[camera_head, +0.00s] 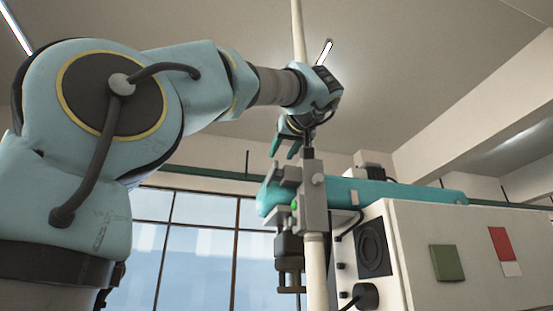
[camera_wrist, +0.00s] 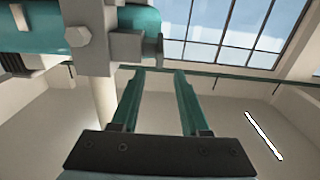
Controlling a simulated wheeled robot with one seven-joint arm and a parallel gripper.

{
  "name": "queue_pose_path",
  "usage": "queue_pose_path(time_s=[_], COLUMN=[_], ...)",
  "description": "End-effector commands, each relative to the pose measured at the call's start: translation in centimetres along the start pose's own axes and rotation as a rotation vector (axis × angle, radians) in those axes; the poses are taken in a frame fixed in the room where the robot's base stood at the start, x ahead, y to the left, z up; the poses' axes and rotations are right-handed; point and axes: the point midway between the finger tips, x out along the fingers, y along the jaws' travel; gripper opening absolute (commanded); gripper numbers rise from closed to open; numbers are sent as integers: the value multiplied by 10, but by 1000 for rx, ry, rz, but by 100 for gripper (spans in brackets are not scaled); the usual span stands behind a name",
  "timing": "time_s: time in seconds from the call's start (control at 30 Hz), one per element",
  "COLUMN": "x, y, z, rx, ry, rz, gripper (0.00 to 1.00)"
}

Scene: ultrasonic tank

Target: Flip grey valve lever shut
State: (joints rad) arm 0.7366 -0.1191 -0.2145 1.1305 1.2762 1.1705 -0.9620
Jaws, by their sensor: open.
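My gripper (camera_head: 284,152) is above and slightly left of the lever's top in the head view. In the wrist view my gripper (camera_wrist: 160,74) has its two teal fingers apart with nothing between them. The fingertips appear clear of the lever, to its right in that view.
A white cabinet (camera_head: 460,225) with a green and a red label stands at the right under the pipe. A pale vertical pole (camera_head: 298,30) runs behind my gripper. A dark fitting (camera_head: 290,262) hangs below the valve. Windows (camera_head: 190,230) fill the background.

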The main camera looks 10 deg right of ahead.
Motion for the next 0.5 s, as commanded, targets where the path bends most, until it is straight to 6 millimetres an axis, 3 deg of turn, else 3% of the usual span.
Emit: queue_pose_path(time_s=[0.23,0.5], x=[44,64], y=[0,0], z=[-3,0], rx=[3,2], ry=[-2,-1], rz=[-1,1], gripper=[45,45])
